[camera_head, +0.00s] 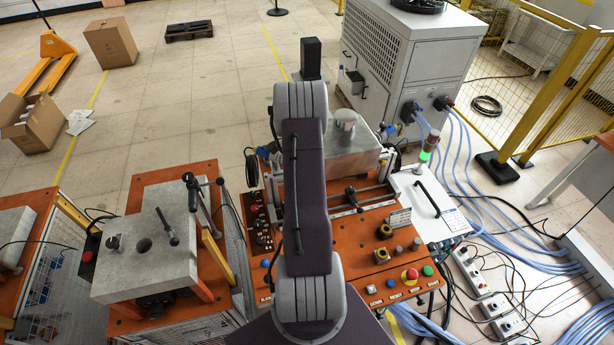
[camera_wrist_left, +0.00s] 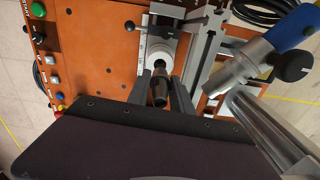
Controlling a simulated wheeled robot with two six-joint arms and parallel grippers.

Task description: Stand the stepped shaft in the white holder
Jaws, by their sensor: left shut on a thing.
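My left gripper (camera_wrist_left: 161,92) shows in the left wrist view, shut on the dark stepped shaft (camera_wrist_left: 160,90) between its two grey fingers. The shaft points roughly along the camera's line of sight, so its tilt is hard to judge. The white holder (camera_wrist_left: 154,50), with a round collar, is just beyond the shaft's far end on the orange panel. I cannot tell whether the shaft touches or enters it. In the head view my purple arm covers the gripper, shaft and holder. My right gripper is in neither view.
The orange bench (camera_head: 353,255) carries buttons and a red emergency stop (camera_head: 410,275). A grey block with a metal cylinder (camera_head: 346,119) stands behind. A blue-handled tool (camera_wrist_left: 294,29) is close on the right in the wrist view. A second bench with a grey plate (camera_head: 150,262) stands left.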

